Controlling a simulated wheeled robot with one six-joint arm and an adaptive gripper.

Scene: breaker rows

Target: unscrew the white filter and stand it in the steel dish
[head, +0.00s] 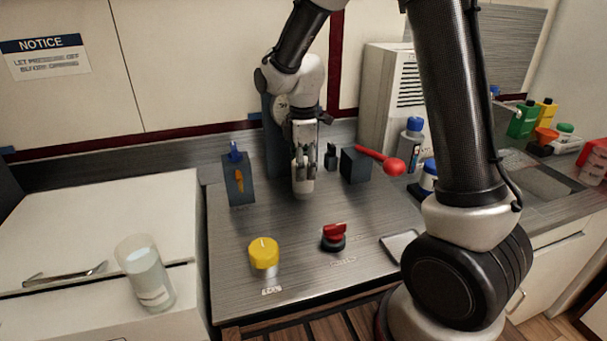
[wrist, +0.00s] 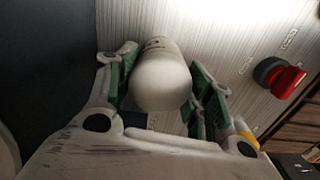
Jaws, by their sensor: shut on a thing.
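The white filter (head: 303,186) is a pale rounded cylinder at the back middle of the metal bench. My gripper (head: 303,168) points down and is shut on it. In the wrist view the filter (wrist: 162,82) fills the space between the green pads of my gripper (wrist: 163,76). I cannot tell whether the filter is still joined to a fitting or touches the bench. A shallow, light grey tray (head: 399,246), perhaps the steel dish, lies at the right front of the bench, partly hidden behind my arm. Its visible part looks empty.
A yellow knob (head: 264,253) and a red knob (head: 334,236) stand on the front bench. A dark block with an orange handle (head: 239,181) is left of my gripper; a red-ended lever (head: 392,165) juts out at right. A glass cylinder (head: 146,272) stands at left.

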